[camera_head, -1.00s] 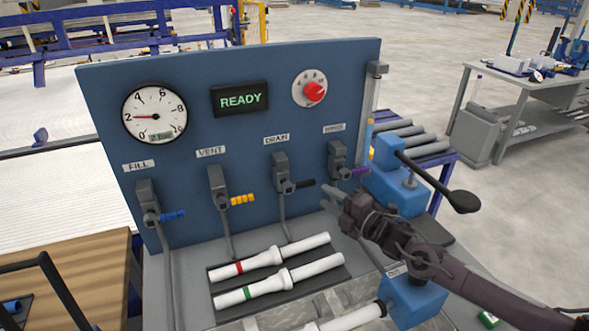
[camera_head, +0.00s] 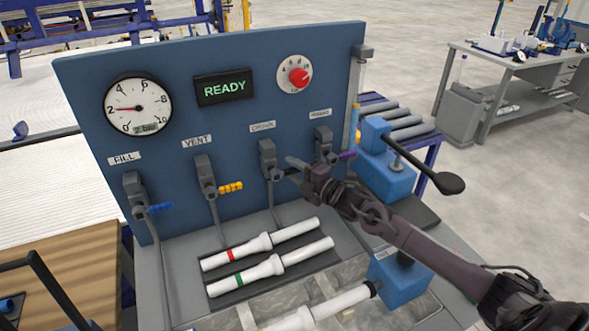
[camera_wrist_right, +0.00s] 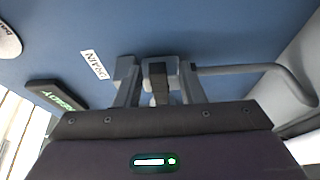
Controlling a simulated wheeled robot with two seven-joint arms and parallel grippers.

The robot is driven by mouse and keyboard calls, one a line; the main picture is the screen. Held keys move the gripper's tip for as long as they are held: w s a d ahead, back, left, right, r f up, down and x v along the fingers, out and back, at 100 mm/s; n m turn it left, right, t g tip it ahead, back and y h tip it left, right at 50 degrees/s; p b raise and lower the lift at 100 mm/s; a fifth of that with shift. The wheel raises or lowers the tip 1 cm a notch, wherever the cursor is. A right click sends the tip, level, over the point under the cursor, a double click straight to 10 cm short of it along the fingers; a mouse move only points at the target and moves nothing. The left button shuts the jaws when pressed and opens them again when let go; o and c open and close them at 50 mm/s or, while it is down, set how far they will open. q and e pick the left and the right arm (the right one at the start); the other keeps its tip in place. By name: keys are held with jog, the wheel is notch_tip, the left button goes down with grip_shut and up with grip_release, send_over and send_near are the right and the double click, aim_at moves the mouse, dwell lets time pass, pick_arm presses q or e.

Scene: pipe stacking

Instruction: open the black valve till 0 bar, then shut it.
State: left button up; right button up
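The black valve (camera_head: 267,160), labelled drain, sits on the blue panel third from the left. Its short black handle is mostly hidden behind my right gripper (camera_head: 297,168) in the head view. In the right wrist view the black handle (camera_wrist_right: 157,82) shows between the two fingers of my right gripper (camera_wrist_right: 158,80). The fingers are apart, on either side of the handle, with a gap visible to each. The round gauge (camera_head: 138,104) has its red needle near 2. The display (camera_head: 224,87) reads READY. My left gripper is out of view.
The fill valve with blue handle (camera_head: 160,206), the vent valve with yellow handle (camera_head: 230,187) and a purple-handled valve (camera_head: 346,155) flank the black one. White pipes (camera_head: 262,243) lie below. A blue clamp with black lever (camera_head: 450,183) stands right of the panel.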

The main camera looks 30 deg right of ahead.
aim_at(291, 169)
grip_shut()
dwell(0.5)
jog(key=r+n, duration=0.1)
jog(key=r+n+g, duration=0.1)
jog(key=n, duration=0.1)
jog(key=shift+a+n+h, duration=0.15)
jog(key=shift+n+h, duration=0.15)
jog(key=n, duration=0.1)
jog(key=r+n+g+h, duration=0.1)
jog(key=shift+a+r+n, duration=0.15)
jog(key=shift+a+n, duration=0.25)
jog(key=a+n+h+b, duration=0.1)
jog(key=r+n+g+h+b, duration=0.1)
jog(key=n, duration=0.1)
jog(key=shift+w+a+r+b, duration=0.1)
jog(key=shift+w+a+b, duration=0.05)
jog(key=shift+a+b, duration=0.2)
jog(key=a+n+h+b, duration=0.1)
jog(key=n+b, duration=0.1)
jog(key=a+n+h+b, duration=0.1)
jog(key=n+h+b, duration=0.1)
jog(key=shift+a+r+g, duration=0.3)
jog(key=shift+r, duration=0.05)
